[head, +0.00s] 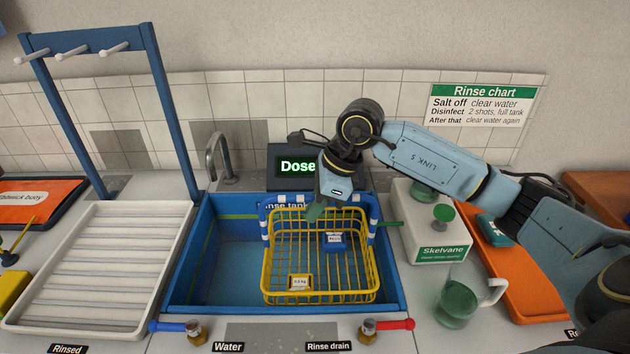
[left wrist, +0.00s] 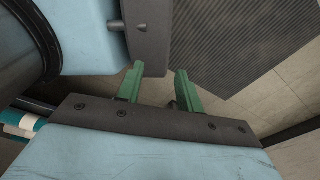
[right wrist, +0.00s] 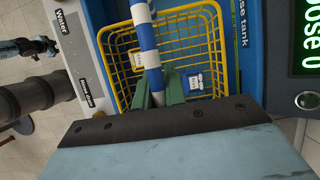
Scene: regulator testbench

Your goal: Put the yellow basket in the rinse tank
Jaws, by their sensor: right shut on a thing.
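The yellow wire basket (head: 320,297) has a blue-and-white striped handle (head: 264,225). My right gripper (head: 316,210) is shut on the middle of that handle, which also shows between its green fingers in the right wrist view (right wrist: 148,45). The basket hangs over the right part of the blue rinse tank (head: 205,265), within its outline; I cannot tell whether it touches the tank floor. Inside the basket are a yellow weight (head: 299,283) with a white label and a blue weight (head: 334,241). My left gripper (left wrist: 159,82) shows only in the left wrist view, open and empty, over the floor.
A white draining tray (head: 90,270) and blue rack (head: 172,110) stand left of the tank. A tap (head: 217,150) and the Dose display (head: 297,166) are behind it. A white Skelvane box (head: 440,245) and green jug (head: 457,303) stand right. Blue and red valves (head: 390,325) line the front.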

